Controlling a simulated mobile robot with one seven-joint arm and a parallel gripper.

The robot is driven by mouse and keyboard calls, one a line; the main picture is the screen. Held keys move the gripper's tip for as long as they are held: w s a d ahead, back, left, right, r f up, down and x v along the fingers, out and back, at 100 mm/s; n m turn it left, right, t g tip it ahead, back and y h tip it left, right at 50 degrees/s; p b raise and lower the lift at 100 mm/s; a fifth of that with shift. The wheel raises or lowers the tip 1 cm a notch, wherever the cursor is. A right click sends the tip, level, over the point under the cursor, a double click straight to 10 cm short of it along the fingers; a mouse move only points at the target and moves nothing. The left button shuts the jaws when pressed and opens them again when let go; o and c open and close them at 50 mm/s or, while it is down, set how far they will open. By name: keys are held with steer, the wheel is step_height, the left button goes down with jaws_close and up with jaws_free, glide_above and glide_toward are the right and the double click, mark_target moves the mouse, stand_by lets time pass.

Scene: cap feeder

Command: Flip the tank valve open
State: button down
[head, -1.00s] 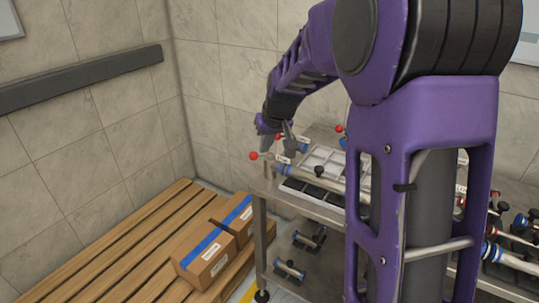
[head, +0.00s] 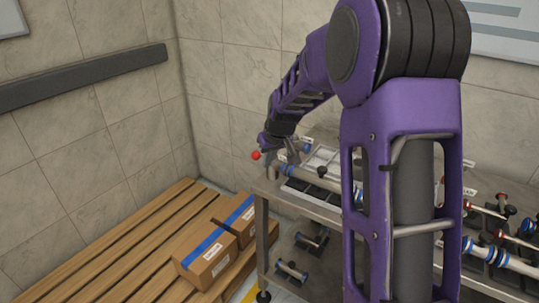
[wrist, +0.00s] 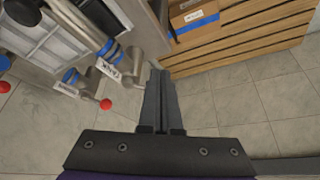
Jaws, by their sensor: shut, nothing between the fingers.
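In the wrist view, two valves sit on silver pipes with blue bands at the left. One lever ends in a red ball (wrist: 106,104). One white tag (wrist: 66,89) is by that lever and another tag (wrist: 112,54) is by a grey valve body (wrist: 132,66); I cannot read which is the tank valve. My gripper (wrist: 160,73) is shut and empty, its tips close to the right of that valve body; contact is unclear. In the head view, my gripper (head: 268,150) is over the table's left end, beside a red ball (head: 256,155).
A steel table (head: 327,208) carries a white gridded tray (head: 320,157) and pipes. Cardboard boxes (head: 207,257) with blue tape lie on a wooden slatted pallet (head: 110,245) at the left. Tiled walls stand behind. Bare floor shows below my gripper in the wrist view.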

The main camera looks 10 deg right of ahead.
steer(key=w+a+f, duration=0.1)
steer(key=w+f, duration=0.2)
steer(key=w, duration=0.2)
steer(key=shift+w, duration=0.4)
